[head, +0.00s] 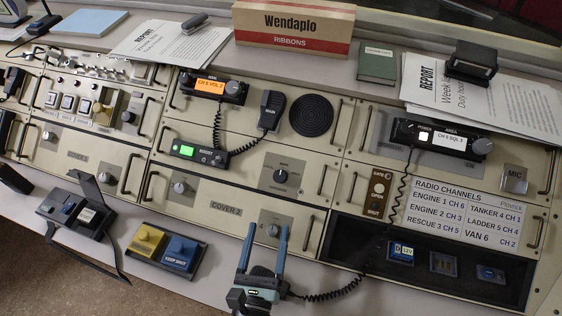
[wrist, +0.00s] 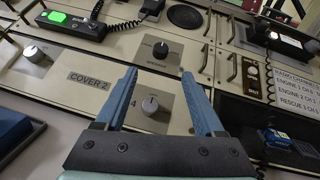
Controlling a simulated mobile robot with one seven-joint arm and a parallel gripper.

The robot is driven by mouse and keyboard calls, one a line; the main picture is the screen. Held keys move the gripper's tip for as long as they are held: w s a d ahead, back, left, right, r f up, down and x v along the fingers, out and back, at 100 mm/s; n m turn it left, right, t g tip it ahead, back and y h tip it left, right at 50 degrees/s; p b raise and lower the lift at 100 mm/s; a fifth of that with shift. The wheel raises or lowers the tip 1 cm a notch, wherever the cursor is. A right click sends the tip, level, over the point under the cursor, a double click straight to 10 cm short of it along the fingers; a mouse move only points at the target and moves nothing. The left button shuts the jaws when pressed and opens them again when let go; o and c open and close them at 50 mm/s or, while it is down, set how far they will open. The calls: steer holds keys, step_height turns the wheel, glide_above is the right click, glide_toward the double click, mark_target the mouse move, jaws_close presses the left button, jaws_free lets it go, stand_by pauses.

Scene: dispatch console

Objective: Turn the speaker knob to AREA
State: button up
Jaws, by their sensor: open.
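A black knob (head: 281,176) with a pale pointer sits on a grey plate below the round speaker grille (head: 311,115). Small labels surround it, too small to read, so I cannot confirm its setting. The black knob also shows in the wrist view (wrist: 161,49), beyond my fingertips. My gripper (head: 266,228) is open and empty, its blue fingers pointing toward the panel; the wrist view shows them apart (wrist: 158,74). A silver-grey knob (wrist: 150,105) on a lower plate appears between the fingers, behind them; I see no contact.
A handset (head: 270,111) with a coiled cord hangs above left. A dark recess (head: 345,240) lies right of my gripper. Yellow and blue covers (head: 165,247) stand at left on the ledge.

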mark_target(279, 179)
steer(key=w, duration=0.4)
steer(key=w+d, duration=0.1)
steer(key=w, duration=0.3)
steer(key=w+d, duration=0.1)
steer(key=w, duration=0.3)
steer(key=shift+w+d+r, duration=0.1)
steer(key=shift+w+d, duration=0.05)
jaws_close()
